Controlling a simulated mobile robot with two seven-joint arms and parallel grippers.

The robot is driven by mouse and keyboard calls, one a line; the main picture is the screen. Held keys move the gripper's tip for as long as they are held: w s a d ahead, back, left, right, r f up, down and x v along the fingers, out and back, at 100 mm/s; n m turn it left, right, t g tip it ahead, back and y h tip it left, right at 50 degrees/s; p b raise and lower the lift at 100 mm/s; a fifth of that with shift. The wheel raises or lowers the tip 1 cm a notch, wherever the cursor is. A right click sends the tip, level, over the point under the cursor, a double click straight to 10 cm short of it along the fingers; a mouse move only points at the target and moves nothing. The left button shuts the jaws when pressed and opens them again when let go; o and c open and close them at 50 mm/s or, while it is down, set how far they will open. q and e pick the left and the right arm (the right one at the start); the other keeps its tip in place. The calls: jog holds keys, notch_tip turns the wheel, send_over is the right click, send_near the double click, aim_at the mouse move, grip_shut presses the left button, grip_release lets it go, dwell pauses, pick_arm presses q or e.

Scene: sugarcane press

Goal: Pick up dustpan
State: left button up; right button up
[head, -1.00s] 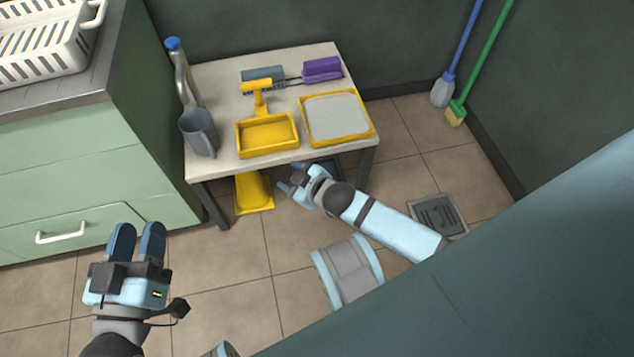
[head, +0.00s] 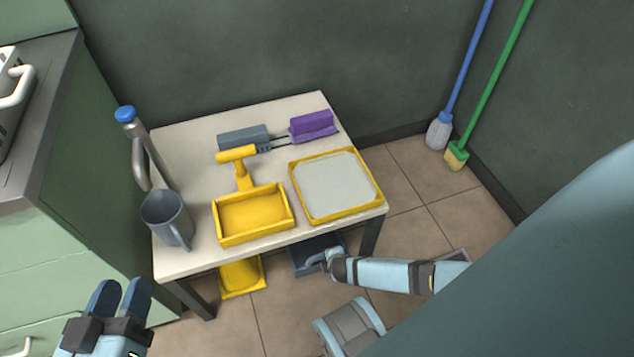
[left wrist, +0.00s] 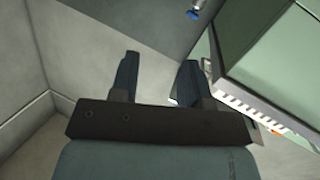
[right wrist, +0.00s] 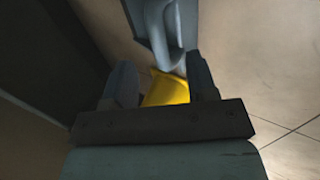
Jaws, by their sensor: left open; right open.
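A dark blue-grey dustpan (head: 303,250) lies on the floor under the table's front edge. In the right wrist view its pale grey handle (right wrist: 166,40) is ahead of the fingers. A yellow dustpan (head: 243,275) lies under the table to its left, and yellow also shows between the fingers (right wrist: 168,90). Another yellow pan with an upright handle (head: 253,214) sits on the table. My right gripper (head: 322,259) is low in front of the table, open and empty beside the grey dustpan; contact cannot be told. My left gripper (head: 120,300) is open and empty, left of the table.
A green cabinet is at left.

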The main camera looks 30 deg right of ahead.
jog(key=b+x, duration=0.1)
jog(key=x, duration=0.1)
jog(key=b+x, duration=0.2)
jog(key=a+b+x, duration=0.1)
jog(key=x, duration=0.2)
jog(key=shift+w+b, duration=0.15)
jog(key=shift+b, duration=0.2)
jog(key=shift+w+d+f, duration=0.15)
jog(key=shift+w+f, duration=0.15)
pick_arm(q)
jog(key=w+m, duration=0.1)
jog(key=w+a+m+t, duration=0.1)
jog(key=w+m+t, duration=0.1)
jog(key=shift+a+r+m+h, duration=0.3)
jog(key=shift+a+r+m, duration=0.05)
jog(key=shift+m, duration=0.05)
pick_arm(e)
jog(key=shift+r, duration=0.1)
grip_shut()
